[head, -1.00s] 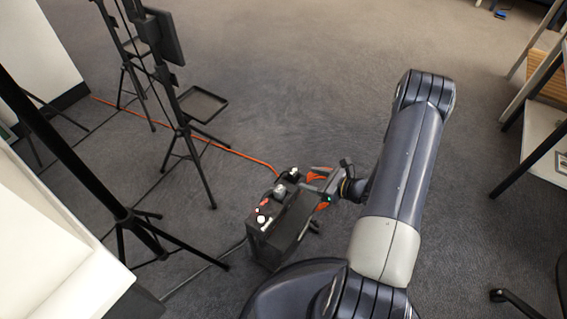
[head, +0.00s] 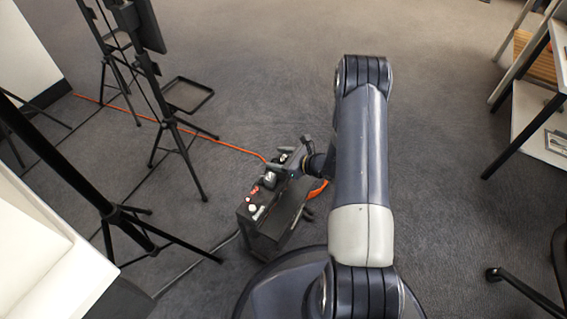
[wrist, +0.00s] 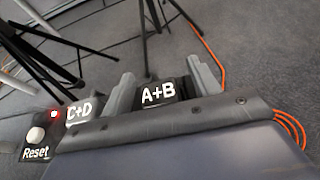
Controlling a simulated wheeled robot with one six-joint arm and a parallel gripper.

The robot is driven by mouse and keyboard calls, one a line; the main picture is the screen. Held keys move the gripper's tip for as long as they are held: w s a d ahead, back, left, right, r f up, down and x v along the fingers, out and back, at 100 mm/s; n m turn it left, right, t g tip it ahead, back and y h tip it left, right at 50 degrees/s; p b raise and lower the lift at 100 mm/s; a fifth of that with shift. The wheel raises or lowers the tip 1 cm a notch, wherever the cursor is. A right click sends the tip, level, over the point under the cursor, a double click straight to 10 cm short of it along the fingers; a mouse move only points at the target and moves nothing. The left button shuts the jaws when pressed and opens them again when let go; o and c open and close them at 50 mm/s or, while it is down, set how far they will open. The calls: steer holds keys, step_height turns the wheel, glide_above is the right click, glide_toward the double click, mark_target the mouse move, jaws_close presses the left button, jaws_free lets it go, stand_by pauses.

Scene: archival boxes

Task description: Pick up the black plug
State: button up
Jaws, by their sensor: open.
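A black box (head: 258,212) with switches and a red light on its top stands on the carpet in the head view. In the wrist view its top (wrist: 60,135) carries white labels "Reset", "C+D" and "A+B". My gripper (wrist: 163,85) is open, with its two grey fingers either side of the dark part marked "A+B" (wrist: 158,95). In the head view my gripper (head: 287,166) is over the far end of the box. I cannot clearly pick out the black plug; it may be that dark part between the fingers. I cannot tell whether the fingers touch it.
An orange cable (head: 215,143) runs over the carpet to the box and shows coiled at the right in the wrist view (wrist: 291,127). Black tripod stands (head: 180,130) are at the left. A shelf unit (head: 535,120) is at the right. The carpet beyond the box is open.

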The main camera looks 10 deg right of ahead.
steer(key=c, duration=1.1)
steer(key=shift+r, duration=0.1)
